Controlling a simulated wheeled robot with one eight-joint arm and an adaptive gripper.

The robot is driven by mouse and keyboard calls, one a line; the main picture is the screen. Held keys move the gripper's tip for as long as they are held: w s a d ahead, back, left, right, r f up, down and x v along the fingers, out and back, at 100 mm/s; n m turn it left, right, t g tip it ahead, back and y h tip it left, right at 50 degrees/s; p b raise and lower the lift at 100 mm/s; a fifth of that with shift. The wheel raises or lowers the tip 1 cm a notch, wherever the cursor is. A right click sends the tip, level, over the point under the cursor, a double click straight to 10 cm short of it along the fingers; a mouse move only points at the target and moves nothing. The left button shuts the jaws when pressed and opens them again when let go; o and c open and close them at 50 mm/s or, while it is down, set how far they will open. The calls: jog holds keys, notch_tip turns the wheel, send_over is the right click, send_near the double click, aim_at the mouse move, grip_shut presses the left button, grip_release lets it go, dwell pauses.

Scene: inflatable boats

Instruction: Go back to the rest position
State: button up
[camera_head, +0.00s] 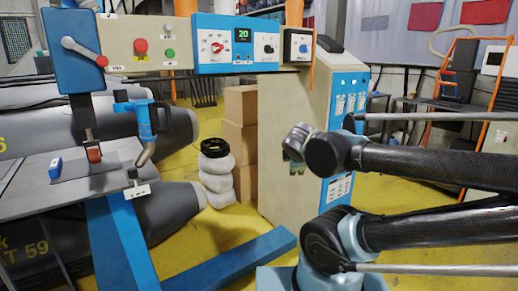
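My arm (430,165) comes in from the right with its dark tubes and round joints. Its far end is folded near the middle of the view, in front of the beige cabinet (285,130). What looks like my gripper (292,152) shows small and grey-green just left of the round black joint, which partly hides it. The fingers are too small and covered to tell if they are open or shut. I see nothing held in it.
A blue-framed machine with a grey work table (70,190) stands at left, with a control panel (235,45) above. Grey inflatable tubes (165,215) lie beneath. White rolls (217,180) and cardboard boxes (240,125) stand behind. Yellow floor (225,225) shows between the machine and the cabinet.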

jog(key=s+d+f+m+g, duration=0.3)
jog(key=s+f+m+g, duration=0.1)
jog(key=m, duration=0.4)
jog(key=s+d+f+m+g+y, duration=0.1)
jog(key=s+d+f+m+g, duration=0.2)
jog(key=s+f+m, duration=0.4)
jog(key=shift+s+f+m+g, duration=0.2)
jog(key=shift+s+m+g, duration=0.4)
jog(key=shift+m, duration=0.6)
jog(key=shift+s, duration=0.1)
